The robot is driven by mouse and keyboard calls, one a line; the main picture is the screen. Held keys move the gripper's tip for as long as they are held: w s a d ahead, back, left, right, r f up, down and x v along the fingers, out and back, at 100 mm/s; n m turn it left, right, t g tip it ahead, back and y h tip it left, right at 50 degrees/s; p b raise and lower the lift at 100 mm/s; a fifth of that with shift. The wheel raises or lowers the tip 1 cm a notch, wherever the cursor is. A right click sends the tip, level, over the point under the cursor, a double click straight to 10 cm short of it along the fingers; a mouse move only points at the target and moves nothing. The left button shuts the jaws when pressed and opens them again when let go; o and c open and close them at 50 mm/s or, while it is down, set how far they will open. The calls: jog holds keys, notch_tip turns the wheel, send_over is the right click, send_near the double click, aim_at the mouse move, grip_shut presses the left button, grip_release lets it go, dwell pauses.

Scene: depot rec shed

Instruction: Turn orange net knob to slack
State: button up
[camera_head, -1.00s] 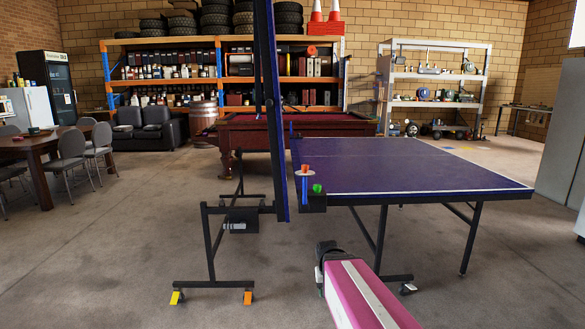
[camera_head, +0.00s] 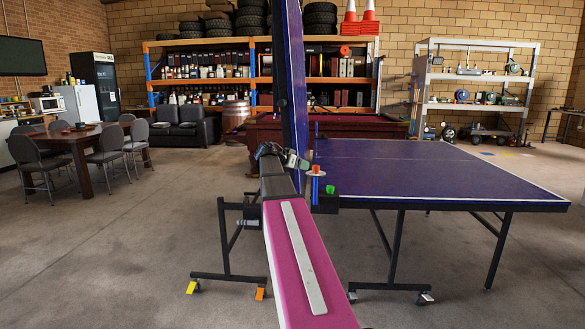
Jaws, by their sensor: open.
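The orange knob (camera_head: 316,168) sits on a pale disc above a blue post (camera_head: 315,188), at the near left corner of the ping-pong table (camera_head: 420,172). A green knob (camera_head: 330,190) is just to its lower right. The net is seen nearly edge-on and is hard to make out. My pink arm reaches up from the bottom of the picture. My gripper (camera_head: 298,161) is small at its far end, just left of the orange knob in the picture. It is open and looks empty. I cannot tell the gap in depth between the jaws and the knob.
The table's other half (camera_head: 294,85) stands folded upright close to the left of the knob, behind my gripper. Its black wheeled frame (camera_head: 225,240) stands below. A pool table (camera_head: 262,130) is behind.

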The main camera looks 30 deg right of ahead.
aim_at(314, 166)
jog(key=x, duration=0.6)
jog(key=w+r+x, duration=0.1)
jog(key=x, duration=0.3)
jog(key=shift+d+r, duration=0.1)
jog(key=shift+d, duration=0.15)
jog(key=c, duration=0.9)
